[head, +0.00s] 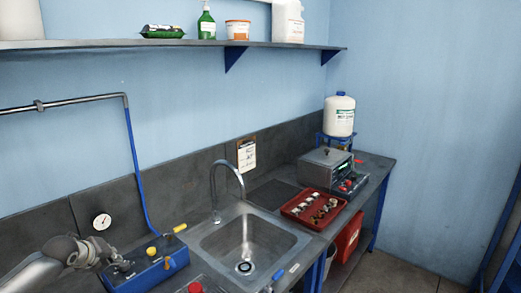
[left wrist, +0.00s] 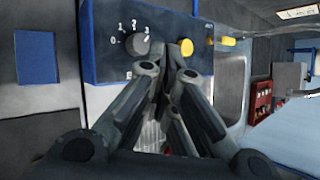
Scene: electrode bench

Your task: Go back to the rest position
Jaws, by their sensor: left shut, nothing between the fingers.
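My left gripper (head: 126,267) comes in from the left, beside a blue control box (head: 150,273) on the bench. In the left wrist view the fingers of this gripper (left wrist: 172,50) are closed together with nothing between them. The blue box (left wrist: 105,65) fills the upper middle there, with a dark dial (left wrist: 135,42) marked with numbers and a yellow knob (left wrist: 186,47). The fingertips overlap the dial and knob in that view; I cannot tell whether they touch. My right gripper is not in view.
A sink (head: 248,243) with a curved tap (head: 227,170) lies right of the box. A red tray (head: 312,207) holds several small items. Behind it stand a grey device (head: 325,168) and a white bottle (head: 339,115). A shelf (head: 180,43) runs above. A blue pipe (head: 137,170) rises near my arm.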

